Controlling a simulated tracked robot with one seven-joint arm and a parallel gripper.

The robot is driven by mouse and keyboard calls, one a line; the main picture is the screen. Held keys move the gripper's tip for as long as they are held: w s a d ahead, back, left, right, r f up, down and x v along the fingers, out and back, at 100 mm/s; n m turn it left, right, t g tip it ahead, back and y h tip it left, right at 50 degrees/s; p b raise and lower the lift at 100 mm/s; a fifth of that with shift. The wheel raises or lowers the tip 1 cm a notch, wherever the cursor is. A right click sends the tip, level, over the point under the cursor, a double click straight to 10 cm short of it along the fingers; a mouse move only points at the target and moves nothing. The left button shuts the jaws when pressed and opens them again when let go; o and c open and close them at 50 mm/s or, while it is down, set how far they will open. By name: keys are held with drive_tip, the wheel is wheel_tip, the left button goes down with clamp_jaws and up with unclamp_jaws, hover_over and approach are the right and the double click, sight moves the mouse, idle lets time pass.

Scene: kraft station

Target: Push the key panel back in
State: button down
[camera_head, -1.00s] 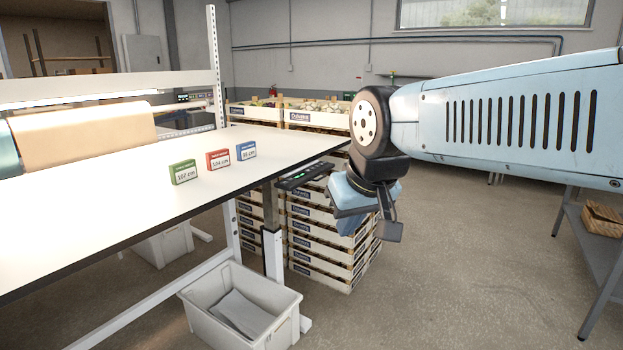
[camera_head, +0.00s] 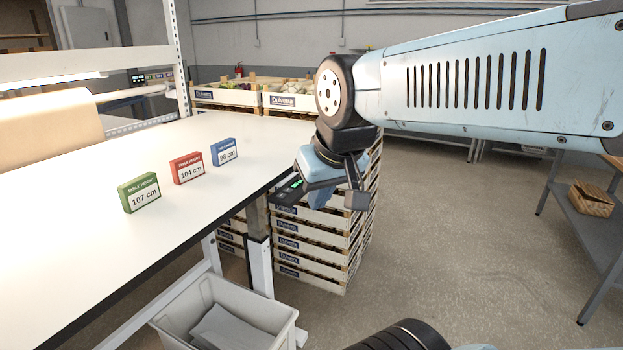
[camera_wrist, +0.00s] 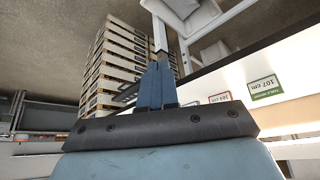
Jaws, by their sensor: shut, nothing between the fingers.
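The key panel (camera_head: 289,190) is a dark slim unit with small green lights, sticking out from under the table's right edge. In the wrist view part of it (camera_wrist: 127,93) shows as a dark shape left of the fingers. My gripper (camera_head: 318,196) is shut and empty, in front of the panel and hiding part of it in the head view. In the wrist view its blue fingers (camera_wrist: 156,85) are together. I cannot tell whether they touch the panel. The white table (camera_head: 90,240) has a dark edge.
Green (camera_head: 139,192), red (camera_head: 187,168) and blue (camera_head: 224,152) height cards stand on the table. Stacked crates (camera_head: 316,245) stand behind the gripper. A grey bin (camera_head: 225,315) sits below the table. The floor to the right is open, with a grey shelf (camera_head: 590,220) beyond.

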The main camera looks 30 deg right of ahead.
drive_tip(key=shift+w+d, duration=0.15)
drive_tip(key=shift+w, duration=0.15)
drive_tip(key=w+d+f+m+g+y, duration=0.1)
drive_tip(key=w+d+f+m+y, duration=0.3)
drive_tip(key=m, duration=0.4)
drive_tip(key=w+d+f+m+g+y, duration=0.1)
drive_tip(key=w+d+f+m+y, duration=0.25)
drive_tip(key=w+m, duration=0.3)
drive_tip(key=w+d+f+m+t+y, duration=0.15)
drive_tip(key=d+m+t, duration=0.25)
drive_tip(key=d+m, duration=0.45)
drive_tip(key=w+d+f+m+t+y, duration=0.1)
drive_tip(key=w+d+f+m+t, duration=0.3)
drive_tip(key=d, duration=0.8)
drive_tip(key=w+a+f+m, duration=0.1)
drive_tip(key=w+a, duration=0.7)
drive_tip(key=w, duration=0.1)
drive_tip(key=shift+w+a+t, duration=0.2)
drive_tip(key=shift+t, duration=0.1)
drive_tip(key=shift+f, duration=0.1)
